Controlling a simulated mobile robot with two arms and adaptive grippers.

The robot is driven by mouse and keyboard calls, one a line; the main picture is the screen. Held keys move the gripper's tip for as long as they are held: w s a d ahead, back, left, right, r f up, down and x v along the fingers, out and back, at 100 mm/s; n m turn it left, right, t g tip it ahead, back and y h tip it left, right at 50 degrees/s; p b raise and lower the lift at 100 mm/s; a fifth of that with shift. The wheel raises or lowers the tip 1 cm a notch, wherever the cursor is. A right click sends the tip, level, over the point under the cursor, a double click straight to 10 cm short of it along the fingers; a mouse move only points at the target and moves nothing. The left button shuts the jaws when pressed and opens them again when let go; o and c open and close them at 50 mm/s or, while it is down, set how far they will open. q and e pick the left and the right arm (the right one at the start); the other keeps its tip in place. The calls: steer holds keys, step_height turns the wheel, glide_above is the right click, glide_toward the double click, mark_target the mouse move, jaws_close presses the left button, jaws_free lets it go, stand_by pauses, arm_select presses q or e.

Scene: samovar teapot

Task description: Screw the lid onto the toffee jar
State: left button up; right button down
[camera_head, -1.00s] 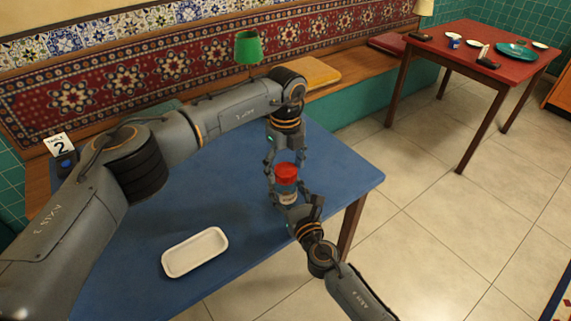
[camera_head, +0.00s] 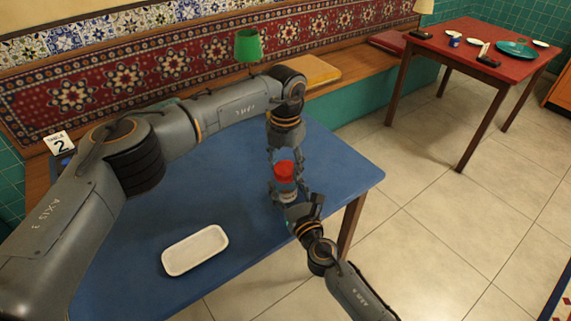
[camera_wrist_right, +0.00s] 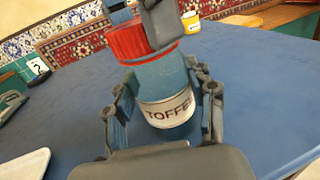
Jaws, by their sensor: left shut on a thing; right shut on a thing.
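The toffee jar (camera_wrist_right: 165,92) is a blue-tinted jar with a white label reading "TOFFEE"; in the head view its label (camera_head: 288,196) shows low on the blue table. The red lid (camera_head: 284,171) sits at the jar's mouth and shows in the right wrist view too (camera_wrist_right: 128,42). Whether its thread is engaged cannot be told. My left gripper (camera_head: 283,163) points down from above, shut on the lid. My right gripper (camera_head: 284,196) is shut on the jar's body from the front; its fingers (camera_wrist_right: 165,105) flank the jar.
A white tray (camera_head: 168,266) lies on the blue table (camera_head: 130,240) at front left. A green lamp (camera_head: 248,46) and the "2" table sign (camera_head: 59,143) stand toward the back. The table's right side drops to a tiled floor. A red table (camera_head: 470,45) stands farther off.

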arm_select(q)
steer(key=m, duration=0.8)
steer(key=shift+m, duration=0.3)
steer(key=m, duration=0.6)
steer(key=shift+m, duration=0.3)
steer(key=o, duration=1.4)
step_height(320, 180, up, 12)
steer(key=shift+f, duration=0.1)
